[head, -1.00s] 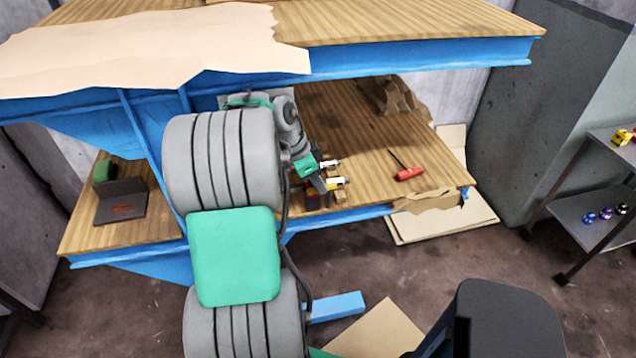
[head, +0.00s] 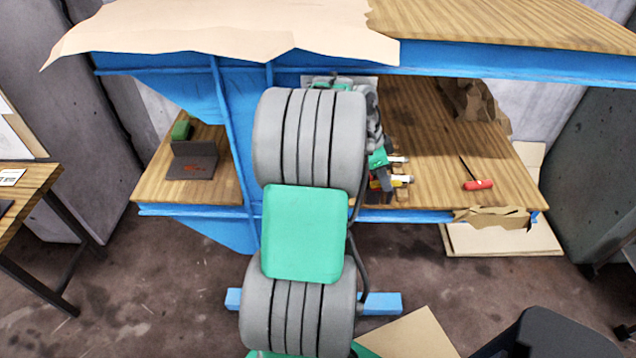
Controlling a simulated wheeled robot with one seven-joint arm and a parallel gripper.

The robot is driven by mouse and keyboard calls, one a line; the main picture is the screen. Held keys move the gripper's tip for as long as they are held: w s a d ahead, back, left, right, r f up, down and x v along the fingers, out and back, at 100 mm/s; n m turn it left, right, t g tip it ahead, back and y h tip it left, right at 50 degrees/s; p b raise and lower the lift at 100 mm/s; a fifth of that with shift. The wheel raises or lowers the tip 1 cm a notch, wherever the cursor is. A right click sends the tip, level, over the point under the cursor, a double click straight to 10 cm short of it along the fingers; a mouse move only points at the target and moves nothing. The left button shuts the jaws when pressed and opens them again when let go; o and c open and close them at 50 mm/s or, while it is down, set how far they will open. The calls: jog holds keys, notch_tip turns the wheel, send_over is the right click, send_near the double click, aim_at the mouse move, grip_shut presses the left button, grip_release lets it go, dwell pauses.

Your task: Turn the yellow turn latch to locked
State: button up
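In the head view, a small yellow part (head: 404,179) with a pale end shows on the lower shelf, just right of my wrist. It may be the yellow turn latch; it is too small to tell its position. A white-ended part (head: 398,159) sits just above it in the picture. My gripper (head: 384,179) is a small dark shape below the green wrist piece, close beside the yellow part. I cannot tell if they touch, or whether the fingers are open or shut. My thick grey arm hides the shelf to the left of the gripper.
A red-handled screwdriver (head: 478,184) lies on the shelf to the right, with bare wood around it. Torn cardboard (head: 480,105) lies behind. A dark bracket (head: 192,161) stands on the left. The blue upper beam (head: 500,63) overhangs the shelf.

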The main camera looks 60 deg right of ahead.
aim_at(394, 184)
jog(key=s+n+t+p, duration=0.1)
jog(key=n+p, duration=0.1)
jog(key=n, duration=0.2)
jog(key=s+n+t+h+p, duration=0.1)
jog(key=n+t+p, duration=0.1)
jog(key=n, duration=0.2)
jog(key=s+a+n+t+p, duration=0.1)
jog(key=n+p, duration=0.1)
jog(key=n, duration=0.3)
jog(key=shift+s+a+r+t+p, duration=0.1)
jog(key=shift+s+r+t+p, duration=0.1)
jog(key=shift+t+p, duration=0.2)
jog(key=w+b+v, duration=0.1)
jog(key=b+v, duration=0.1)
jog(key=v, duration=0.5)
jog(key=w+a+f+n+t+b, duration=0.1)
jog(key=w+a+n, duration=0.2)
jog(key=w+a, duration=0.35)
jog(key=w+a+n+b, duration=0.2)
jog(key=w+a, duration=0.2)
jog(key=w, duration=0.5)
jog(key=w+a+f+n+y+b, duration=0.1)
jog(key=w+a+n, duration=0.1)
jog(key=w+a, duration=0.2)
jog(key=w+a+f+n+t+y+b, duration=0.1)
jog(key=w+a, duration=0.3)
jog(key=a, duration=0.6)
jog(key=shift+w+a+f+n+b, duration=0.3)
jog(key=shift+a+n, duration=0.1)
jog(key=shift+n, duration=0.4)
